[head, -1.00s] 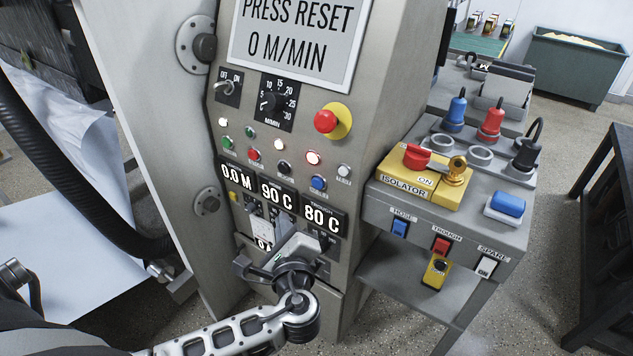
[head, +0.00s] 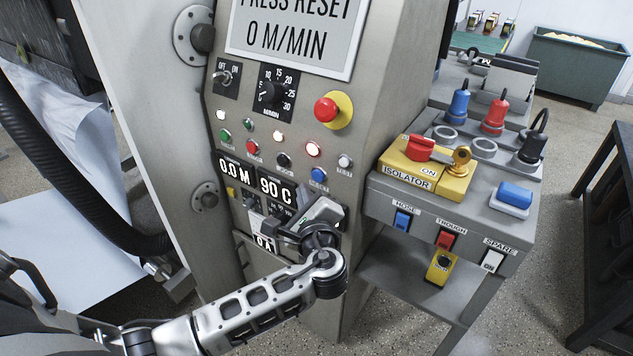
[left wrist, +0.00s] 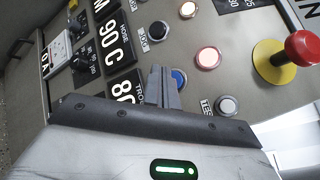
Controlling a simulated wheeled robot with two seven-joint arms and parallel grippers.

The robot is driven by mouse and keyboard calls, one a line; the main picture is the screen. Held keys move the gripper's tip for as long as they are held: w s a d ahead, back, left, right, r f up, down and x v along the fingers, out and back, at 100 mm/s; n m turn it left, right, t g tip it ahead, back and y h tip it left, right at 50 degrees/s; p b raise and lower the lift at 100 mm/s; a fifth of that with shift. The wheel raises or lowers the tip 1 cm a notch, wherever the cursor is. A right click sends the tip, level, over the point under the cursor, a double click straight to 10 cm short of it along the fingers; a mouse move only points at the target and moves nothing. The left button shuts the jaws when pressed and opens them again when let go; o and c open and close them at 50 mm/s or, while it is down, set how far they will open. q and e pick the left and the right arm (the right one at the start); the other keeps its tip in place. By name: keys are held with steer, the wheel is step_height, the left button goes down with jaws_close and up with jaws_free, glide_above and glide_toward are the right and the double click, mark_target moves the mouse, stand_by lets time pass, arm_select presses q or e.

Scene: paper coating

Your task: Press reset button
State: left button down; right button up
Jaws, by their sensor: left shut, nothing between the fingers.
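The control panel (head: 232,125) has a display reading "PRESS RESET 0 M/MIN" (head: 290,35). Its lower button row holds green, red, black, blue and white buttons. The blue button (head: 319,175) is just above my left gripper (head: 318,210), which is shut and empty in front of the panel's lower right. In the left wrist view, the shut fingers (left wrist: 161,85) point toward the panel beside the blue button (left wrist: 179,78), partly covering it. A white button (left wrist: 228,105) is to their right. I cannot read which button is labelled reset. My right gripper is not in view.
A red emergency stop (head: 327,110) on a yellow disc sits above the buttons. Temperature displays (head: 276,190) are beside my gripper, with one hidden behind it. The isolator box (head: 425,180) and its bench stand to the right. Open floor lies beyond.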

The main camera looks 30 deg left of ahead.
mark_target(308, 171)
arm_select(q)
steer(key=shift+w+d, duration=0.1)
steer(key=shift+w, duration=0.75)
steer(key=shift+w, duration=0.1)
stand_by(1.4)
steer(key=shift+w, duration=0.35)
steer(key=shift+w, duration=0.35)
stand_by(0.5)
steer(key=shift+s+r, duration=0.1)
steer(key=shift+s+p, duration=0.35)
steer(key=shift+s, duration=0.35)
